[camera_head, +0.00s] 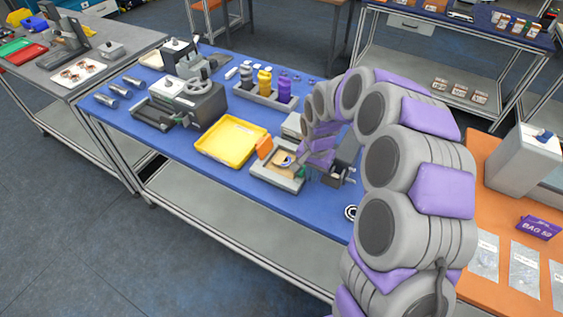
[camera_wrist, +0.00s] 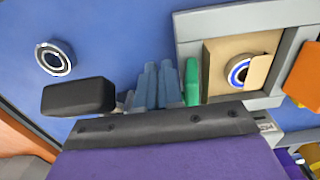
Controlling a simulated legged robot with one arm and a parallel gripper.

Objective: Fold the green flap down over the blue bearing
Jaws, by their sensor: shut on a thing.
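The blue bearing (camera_wrist: 237,71) lies in a tan cardboard carton (camera_wrist: 216,52) set in a grey fixture (camera_wrist: 187,28). A tan panel covers the bearing's right part in the wrist view. The green flap (camera_wrist: 191,84) stands up, nearly edge-on, at the fixture's left side, apart from the bearing. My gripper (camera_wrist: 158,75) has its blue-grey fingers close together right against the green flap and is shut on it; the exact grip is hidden.
An orange block (camera_wrist: 304,75) stands at the fixture's right. A loose metal ring (camera_wrist: 54,58) lies on the blue table. In the head view, a yellow tray (camera_head: 231,140) and a bottle rack (camera_head: 262,97) stand close by. Bare blue table lies in front of the fixture.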

